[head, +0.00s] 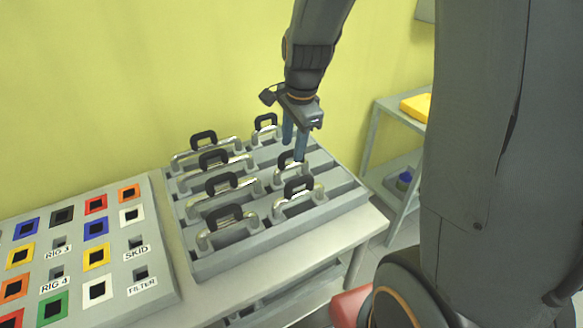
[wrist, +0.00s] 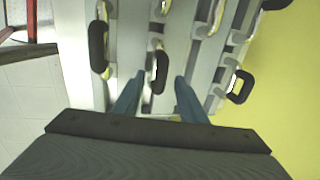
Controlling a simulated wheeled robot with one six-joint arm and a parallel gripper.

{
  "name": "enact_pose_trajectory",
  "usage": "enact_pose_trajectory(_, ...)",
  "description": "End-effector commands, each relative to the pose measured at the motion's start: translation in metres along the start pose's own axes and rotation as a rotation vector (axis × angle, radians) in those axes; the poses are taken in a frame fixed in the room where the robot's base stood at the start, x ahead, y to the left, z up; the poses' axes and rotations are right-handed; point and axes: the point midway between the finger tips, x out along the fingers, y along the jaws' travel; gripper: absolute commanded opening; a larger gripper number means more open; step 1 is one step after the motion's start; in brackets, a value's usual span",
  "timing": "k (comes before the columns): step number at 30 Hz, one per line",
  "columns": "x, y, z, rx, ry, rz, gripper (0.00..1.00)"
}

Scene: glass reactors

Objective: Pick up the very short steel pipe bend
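Steel pipe bends with black handles lie in a grey slotted rack (head: 330,199). The shortest-looking one is the middle bend of the right column (head: 278,176); it also shows in the wrist view (wrist: 156,44). Its black handle (wrist: 161,72) stands up between my fingers. My gripper (head: 294,151) is open, pointing down over this bend, partly hiding it in the head view. In the wrist view my gripper (wrist: 160,77) has one finger on each side of the handle, with gaps on both sides. I cannot tell the fingertips' exact height.
Neighbouring bends stand close by: one in front (head: 299,190) and one behind (head: 265,123). Several longer bends fill the left column (head: 213,158). A labelled board with coloured square sockets (head: 75,262) lies left. The yellow wall is behind; a side shelf (head: 388,122) is right.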

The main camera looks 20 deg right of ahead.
Motion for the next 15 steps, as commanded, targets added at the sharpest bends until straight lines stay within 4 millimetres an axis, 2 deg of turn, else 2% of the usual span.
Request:
enact_pose_trajectory(7, 0.029, 0.0, -0.001, 0.001, -0.001, 0.005, 0.38)
enact_pose_trajectory(15, 0.04, -0.001, -0.002, 0.0, 0.001, 0.001, 0.38)
